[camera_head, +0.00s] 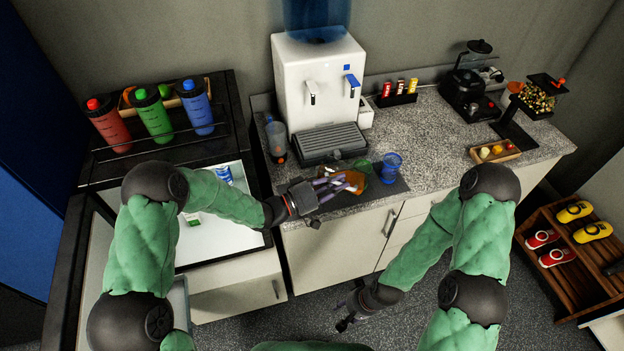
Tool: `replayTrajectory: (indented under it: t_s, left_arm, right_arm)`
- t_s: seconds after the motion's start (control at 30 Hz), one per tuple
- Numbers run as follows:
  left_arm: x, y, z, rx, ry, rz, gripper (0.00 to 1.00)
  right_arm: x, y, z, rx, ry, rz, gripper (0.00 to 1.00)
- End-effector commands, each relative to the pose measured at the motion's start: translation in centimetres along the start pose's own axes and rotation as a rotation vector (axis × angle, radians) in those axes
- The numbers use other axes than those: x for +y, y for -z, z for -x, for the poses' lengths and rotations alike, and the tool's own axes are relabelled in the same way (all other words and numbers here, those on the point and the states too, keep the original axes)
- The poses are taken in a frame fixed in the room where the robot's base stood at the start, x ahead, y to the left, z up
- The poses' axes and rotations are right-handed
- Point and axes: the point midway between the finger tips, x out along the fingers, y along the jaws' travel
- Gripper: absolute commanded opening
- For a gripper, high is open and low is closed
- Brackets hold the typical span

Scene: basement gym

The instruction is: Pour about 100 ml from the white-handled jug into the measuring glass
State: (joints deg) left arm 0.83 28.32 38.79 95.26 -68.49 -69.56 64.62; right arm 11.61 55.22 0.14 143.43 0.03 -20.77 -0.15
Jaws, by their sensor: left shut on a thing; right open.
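The jug (358,180), with orange-brown contents, is at the front edge of the counter in the head view. My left gripper (337,187) is shut on it from the left. The fingers hide its handle and part of its body, and I cannot tell whether it is tilted or lifted. The blue-tinted measuring glass (391,166) stands upright just right of the jug. Its fill level is too small to read. My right gripper (347,311) is open and empty, low in front of the cabinet, well below the counter top.
A dark mat (398,187) lies under the glass. A coffee maker (470,91) and a snack tray (495,151) are to the right. The counter between glass and snack tray is clear.

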Motion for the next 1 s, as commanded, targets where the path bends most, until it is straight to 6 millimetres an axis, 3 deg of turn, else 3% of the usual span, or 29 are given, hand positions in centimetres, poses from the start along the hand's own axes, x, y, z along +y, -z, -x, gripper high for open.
replayTrajectory:
  t_s: [1.0]
  left_arm:
    - [0.08, 0.92, 0.48, 0.046, -0.074, 0.042, 0.00]
  right_arm:
    - [0.26, 0.03, -0.73, 0.000, 0.000, 0.000, 0.46]
